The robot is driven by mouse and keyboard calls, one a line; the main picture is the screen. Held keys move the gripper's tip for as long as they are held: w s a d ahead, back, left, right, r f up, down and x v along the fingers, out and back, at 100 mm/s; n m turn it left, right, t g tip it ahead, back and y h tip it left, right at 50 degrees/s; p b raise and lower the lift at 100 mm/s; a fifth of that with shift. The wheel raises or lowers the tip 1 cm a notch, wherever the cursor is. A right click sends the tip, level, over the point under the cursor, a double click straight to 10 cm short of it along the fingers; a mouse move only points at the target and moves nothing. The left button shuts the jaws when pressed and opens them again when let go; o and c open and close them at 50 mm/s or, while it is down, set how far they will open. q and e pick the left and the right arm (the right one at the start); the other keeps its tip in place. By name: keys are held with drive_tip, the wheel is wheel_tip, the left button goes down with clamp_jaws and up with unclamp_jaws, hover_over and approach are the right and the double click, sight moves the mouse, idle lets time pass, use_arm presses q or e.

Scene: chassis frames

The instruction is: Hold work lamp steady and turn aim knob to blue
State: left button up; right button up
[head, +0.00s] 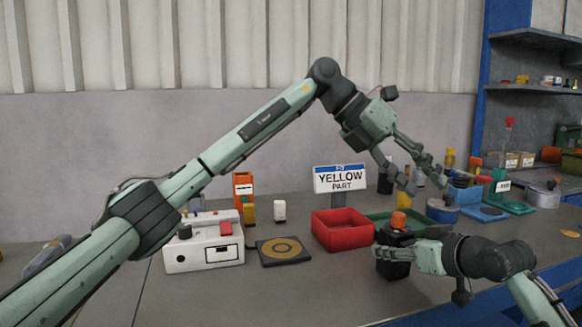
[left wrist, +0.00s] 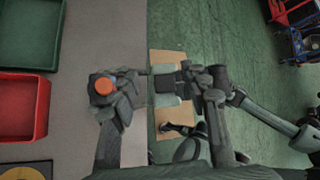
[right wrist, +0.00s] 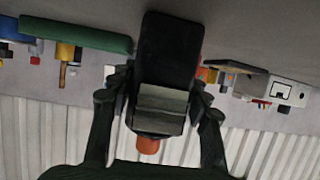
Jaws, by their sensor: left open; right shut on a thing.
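The work lamp appears to be the black, boxy unit (head: 392,268) standing on the bench, with an orange round knob (head: 398,220) on top. In the right wrist view the dark body (right wrist: 166,60) lies between the fingers, with the orange part (right wrist: 147,145) beyond. My left gripper (head: 422,182) is open and empty, above the unit and apart from it. In the left wrist view the orange knob (left wrist: 103,86) shows by the left finger. No blue mark on the unit can be made out.
A white box (head: 203,255) and a dark pad (head: 283,252) are further left. Blue and green items crowd the right.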

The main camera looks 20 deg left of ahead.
use_arm(q)
drive_tip(key=w+a+f+n+t+h, duration=0.1)
drive_tip(key=w+a+f+n+t, duration=0.25)
drive_tip(key=w+a, duration=0.9)
drive_tip(key=w+a+n+t, duration=0.2)
drive_tip(key=a+n+t, duration=0.1)
drive_tip(key=a, duration=0.5)
drive_tip(key=w+a+n+t, duration=0.3)
drive_tip(key=a+t, duration=0.1)
drive_tip(key=a, duration=0.4)
drive_tip(key=shift+w+a+f+n+h, duration=0.3)
drive_tip(key=shift+w+a+n, duration=0.05)
drive_tip(key=shift+a, duration=0.05)
drive_tip(key=shift+r, duration=0.1)
